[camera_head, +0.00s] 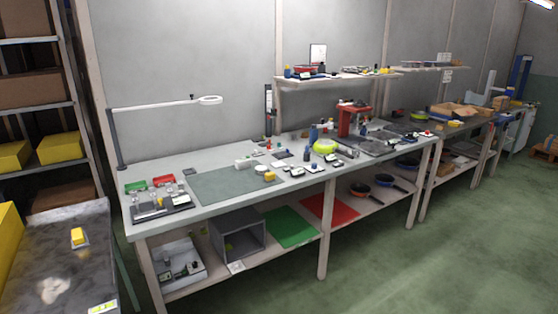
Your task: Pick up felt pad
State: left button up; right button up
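I cannot tell for sure which thing is the felt pad. A flat green sheet (291,228) and a flat red sheet (331,210) lie side by side on the bench's lower shelf. A grey-green mat (228,187) lies on the bench top, with a small yellow item (269,176) at its right end. Neither of my grippers is in view, and nothing in view is being held.
The long workbench (214,207) runs along the wall, crowded with small items. A grey open box (239,238) and dark pans (359,188) stand on its lower shelf. A dark table (90,264) is at the lower left. The green floor (420,270) in front is clear.

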aim_at(270, 177)
jog(key=i+l+u, duration=0.3)
jog(key=i+l, duration=1.1)
jog(key=l, duration=0.1)
